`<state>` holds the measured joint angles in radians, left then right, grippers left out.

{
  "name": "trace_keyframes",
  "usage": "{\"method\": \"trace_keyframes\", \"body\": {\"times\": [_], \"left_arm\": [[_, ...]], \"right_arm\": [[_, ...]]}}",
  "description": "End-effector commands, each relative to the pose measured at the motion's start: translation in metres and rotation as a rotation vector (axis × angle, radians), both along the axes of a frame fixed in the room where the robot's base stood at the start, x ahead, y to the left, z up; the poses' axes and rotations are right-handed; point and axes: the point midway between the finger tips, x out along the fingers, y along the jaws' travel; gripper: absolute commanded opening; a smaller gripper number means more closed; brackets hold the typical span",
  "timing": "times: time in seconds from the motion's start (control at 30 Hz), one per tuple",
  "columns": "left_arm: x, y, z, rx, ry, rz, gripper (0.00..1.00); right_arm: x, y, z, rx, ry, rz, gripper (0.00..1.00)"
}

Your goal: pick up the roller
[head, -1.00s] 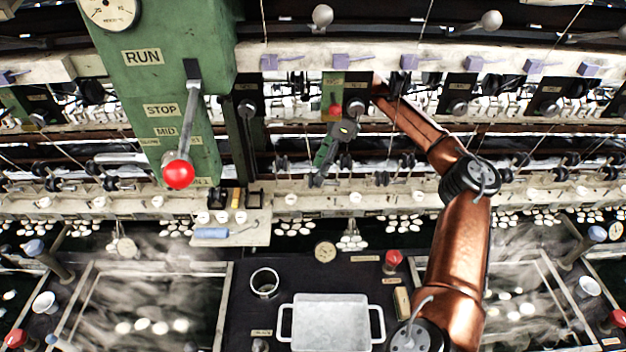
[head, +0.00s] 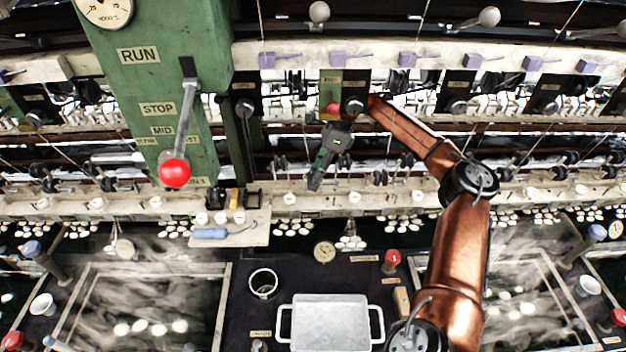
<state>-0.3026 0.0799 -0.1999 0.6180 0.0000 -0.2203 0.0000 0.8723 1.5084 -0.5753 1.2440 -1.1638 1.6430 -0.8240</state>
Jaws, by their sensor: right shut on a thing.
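My right gripper (head: 317,180) is dark with green parts and points down and slightly left, in front of the reeling frame's middle rails. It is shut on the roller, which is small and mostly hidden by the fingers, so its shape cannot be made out. Similar small black rollers (head: 382,178) sit along the rail to the right of the gripper. My left gripper is not in view.
A green control post with a red-knobbed lever (head: 174,172) stands to the left. A small shelf (head: 245,240) holds a blue-handled tool (head: 210,233). Below are a white two-handled tray (head: 330,322), a metal cup (head: 263,283) and steaming basins (head: 150,300).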

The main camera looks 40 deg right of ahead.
Motion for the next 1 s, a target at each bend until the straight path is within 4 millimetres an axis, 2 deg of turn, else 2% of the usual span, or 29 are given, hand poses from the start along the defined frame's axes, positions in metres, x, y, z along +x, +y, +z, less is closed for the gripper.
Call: {"method": "trace_keyframes", "body": {"times": [0.1,0.37,0.47,0.8,1.0], "left_arm": [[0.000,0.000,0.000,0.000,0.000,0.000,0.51],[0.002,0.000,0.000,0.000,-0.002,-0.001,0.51],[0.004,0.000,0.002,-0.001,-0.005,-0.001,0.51],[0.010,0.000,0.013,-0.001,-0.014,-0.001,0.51],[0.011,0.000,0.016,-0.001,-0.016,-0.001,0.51]], "right_arm": [[0.000,0.000,0.000,0.000,0.000,0.000,0.14],[0.000,0.000,0.004,0.000,-0.002,0.000,0.14],[0.001,0.000,0.015,0.001,-0.005,-0.001,0.14],[0.001,0.000,0.080,0.001,-0.005,0.000,0.14],[0.001,0.000,0.099,0.001,-0.002,-0.001,0.14]]}}
